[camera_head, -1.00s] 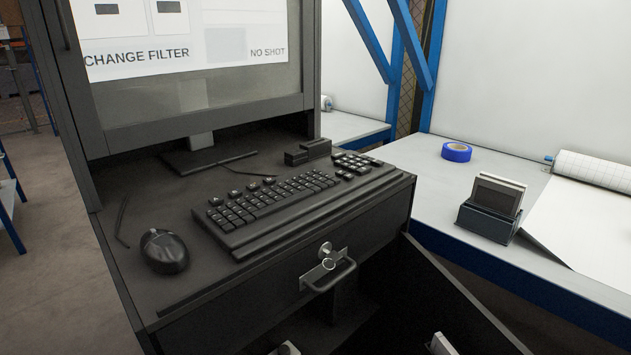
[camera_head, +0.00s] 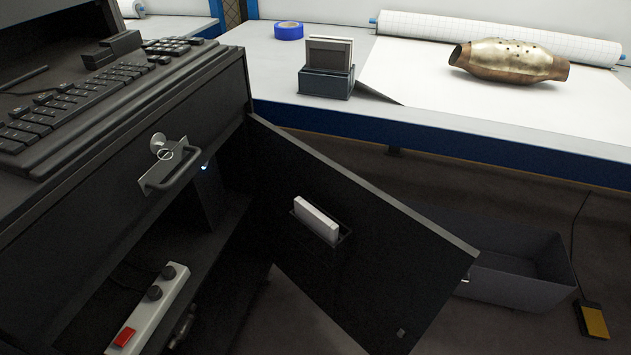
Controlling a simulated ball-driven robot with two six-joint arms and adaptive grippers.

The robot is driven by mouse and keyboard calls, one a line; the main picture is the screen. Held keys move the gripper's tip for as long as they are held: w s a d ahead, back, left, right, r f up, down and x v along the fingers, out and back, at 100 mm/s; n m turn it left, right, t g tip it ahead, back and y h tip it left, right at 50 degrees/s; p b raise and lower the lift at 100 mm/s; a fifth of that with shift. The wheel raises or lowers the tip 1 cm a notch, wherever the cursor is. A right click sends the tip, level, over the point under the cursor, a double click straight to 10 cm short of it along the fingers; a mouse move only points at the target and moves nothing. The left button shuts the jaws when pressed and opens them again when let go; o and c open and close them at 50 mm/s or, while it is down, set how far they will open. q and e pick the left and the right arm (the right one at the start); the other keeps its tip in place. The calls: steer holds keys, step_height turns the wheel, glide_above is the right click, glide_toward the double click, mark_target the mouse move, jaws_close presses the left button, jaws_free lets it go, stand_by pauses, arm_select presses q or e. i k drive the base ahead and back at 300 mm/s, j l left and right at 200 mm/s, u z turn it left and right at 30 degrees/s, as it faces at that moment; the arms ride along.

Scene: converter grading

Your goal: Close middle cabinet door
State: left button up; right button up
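The black cabinet (camera_head: 110,195) fills the left of the head view. Its middle door (camera_head: 375,255) is swung open to the right, hinged at the cabinet's right side, with its inner face toward me. A small pocket (camera_head: 345,236) on that face holds a white item (camera_head: 316,220). A key with a ring (camera_head: 160,146) and a handle (camera_head: 184,166) are on the cabinet front above the opening. A power strip (camera_head: 155,310) with a red switch lies inside. Neither of my grippers is in view.
A white-topped workbench (camera_head: 277,77) with a blue edge stands behind the door, bearing blue tape (camera_head: 289,31), a card holder (camera_head: 326,82) and a brass converter (camera_head: 510,61). A dark bin (camera_head: 515,285) and a yellow pedal (camera_head: 593,321) are on the floor at right.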

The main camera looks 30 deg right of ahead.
mark_target(389, 268)
steer(key=k+l+u, duration=0.3)
steer(key=k+l, duration=0.4)
steer(key=l+u, duration=0.15)
steer(key=l, duration=0.4)
steer(key=k+l+u, duration=0.15)
steer(key=l, duration=0.4)
steer(key=l+u, duration=0.15)
steer(key=l, duration=0.35)
